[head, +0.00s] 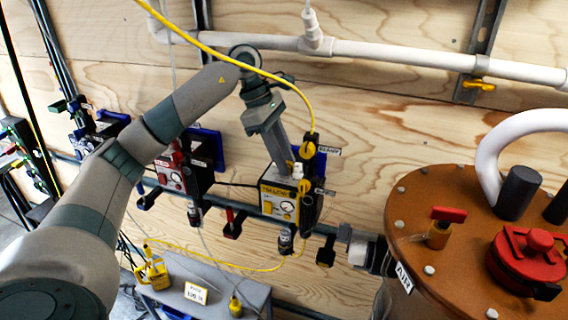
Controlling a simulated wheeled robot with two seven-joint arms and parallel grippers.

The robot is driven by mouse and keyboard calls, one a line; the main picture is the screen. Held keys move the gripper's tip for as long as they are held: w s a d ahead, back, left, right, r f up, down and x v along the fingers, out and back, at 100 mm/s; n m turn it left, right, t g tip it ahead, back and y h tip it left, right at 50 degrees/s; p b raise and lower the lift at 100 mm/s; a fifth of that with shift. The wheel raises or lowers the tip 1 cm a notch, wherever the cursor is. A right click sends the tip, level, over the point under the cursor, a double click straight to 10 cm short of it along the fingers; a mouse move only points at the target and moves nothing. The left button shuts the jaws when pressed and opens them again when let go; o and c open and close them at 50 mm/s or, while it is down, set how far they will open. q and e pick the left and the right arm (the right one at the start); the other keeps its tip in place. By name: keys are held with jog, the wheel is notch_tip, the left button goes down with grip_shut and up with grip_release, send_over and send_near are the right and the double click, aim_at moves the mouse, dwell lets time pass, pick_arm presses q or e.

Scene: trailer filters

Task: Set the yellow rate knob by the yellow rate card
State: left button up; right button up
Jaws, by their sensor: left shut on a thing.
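The yellow metering unit (279,204) hangs on the dark rail along the wooden wall, with a dial on its front. My left gripper (293,168) reaches down to the top of this unit and is shut on a small part there. That part appears to be the yellow rate knob, mostly hidden by the fingers, so its setting cannot be read. The yellow rate card (196,293), white with a yellow edge, stands on the grey bench below left; its print is too small to read surely. My right gripper is not in view.
Two yellow valve handles (306,150) sit on the pipe just right of the unit. A red-marked unit (174,178) hangs to the left. A yellow hose (220,54) arcs overhead. A brown tank (450,220) fills the right. A yellow jug (152,272) stands on the bench.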

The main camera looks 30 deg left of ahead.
pick_arm(q)
jog(key=shift+r+m, duration=0.1)
jog(key=shift+m, duration=0.3)
jog(key=o, duration=1)
jog(key=shift+a, duration=0.1)
jog(key=shift+p+v, duration=1.7)
jog(key=shift+v, duration=2)
jog(key=shift+w, duration=0.1)
